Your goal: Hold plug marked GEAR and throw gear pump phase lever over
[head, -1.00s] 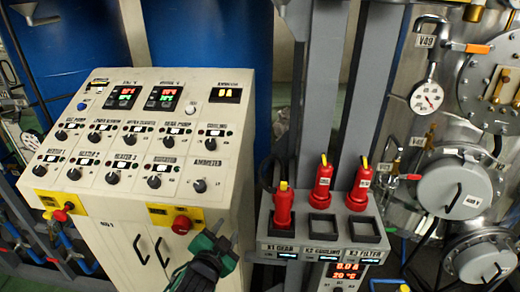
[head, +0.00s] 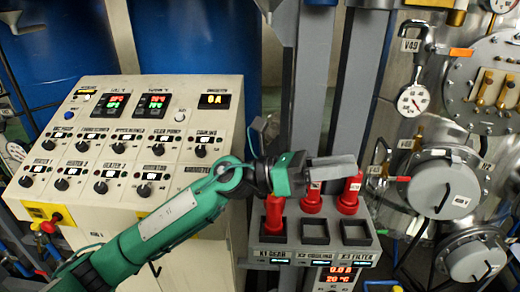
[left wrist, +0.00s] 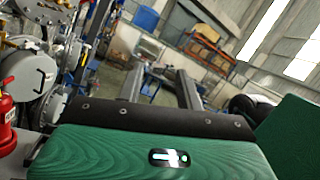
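A red plug (head: 273,214) stands in the front-left socket, labelled K1 GEAR, of the grey socket box (head: 310,256). Its top is hidden behind my left arm. My left gripper (head: 335,168) lies across just above the plugs, pointing right, with its grey fingers seen side-on. The left wrist view shows the green gripper body and a red plug (left wrist: 5,122) at the left edge. The gear pump knob (head: 160,142) is on the cream control panel (head: 215,130). I cannot make out a phase lever. My right gripper is not in view.
Two more red plugs (head: 313,198) (head: 350,195) stand behind the empty K2 and K3 sockets. Grey posts (head: 352,90) rise behind the box. A steel vessel with round hatches (head: 440,185) is at the right. My left arm covers the panel's lower right.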

